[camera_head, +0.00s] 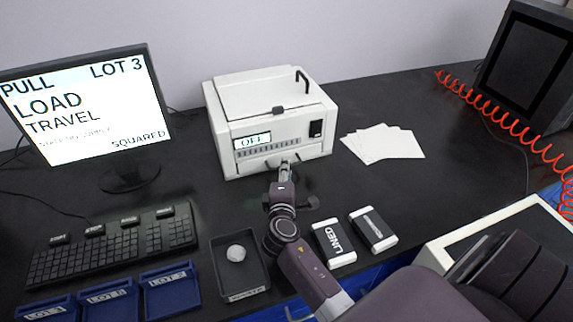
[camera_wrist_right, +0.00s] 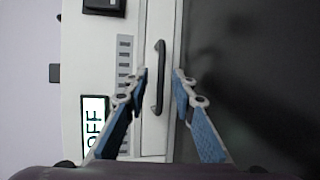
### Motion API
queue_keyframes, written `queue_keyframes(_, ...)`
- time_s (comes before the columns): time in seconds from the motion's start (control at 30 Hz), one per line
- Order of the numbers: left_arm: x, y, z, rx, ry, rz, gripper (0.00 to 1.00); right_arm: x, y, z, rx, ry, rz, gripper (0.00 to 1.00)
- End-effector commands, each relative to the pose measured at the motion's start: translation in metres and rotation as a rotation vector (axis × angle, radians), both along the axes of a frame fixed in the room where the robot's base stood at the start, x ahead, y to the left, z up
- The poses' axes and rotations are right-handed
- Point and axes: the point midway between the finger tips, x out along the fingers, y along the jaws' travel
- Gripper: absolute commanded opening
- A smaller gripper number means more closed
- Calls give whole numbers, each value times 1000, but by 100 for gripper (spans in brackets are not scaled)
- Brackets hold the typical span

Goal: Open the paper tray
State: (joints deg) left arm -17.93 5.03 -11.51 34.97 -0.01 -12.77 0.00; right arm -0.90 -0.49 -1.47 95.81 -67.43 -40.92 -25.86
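The white machine (camera_head: 222,150) stands on the black bench, with a small display reading OFF. In the right wrist view, a pale drawer front (camera_wrist_right: 152,22) that looks like the paper tray runs along the machine's edge, with a dark bar handle (camera_wrist_right: 160,78). The drawer looks closed. My right gripper (camera_wrist_right: 161,76) is open, its blue-padded fingertips on either side of the handle with gaps visible. In the head view my right gripper (camera_head: 286,171) is at the machine's lower front and hides part of it. My left gripper is not in view.
White paper sheets (camera_head: 383,143) lie right of the machine. A monitor (camera_head: 90,112) and keyboard (camera_head: 112,245) are at left. A black tray (camera_head: 240,289) with a pale lump, two labelled boxes (camera_head: 333,243) and blue bins (camera_head: 110,297) are near the front edge. A red coiled cord (camera_head: 500,116) hangs at right.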

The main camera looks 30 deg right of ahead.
Motion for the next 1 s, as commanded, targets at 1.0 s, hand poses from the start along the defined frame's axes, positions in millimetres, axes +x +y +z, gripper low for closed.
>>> queue_keyframes(1.0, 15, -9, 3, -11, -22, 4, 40, 19, -14, -5, 1, 0, -1, 0)
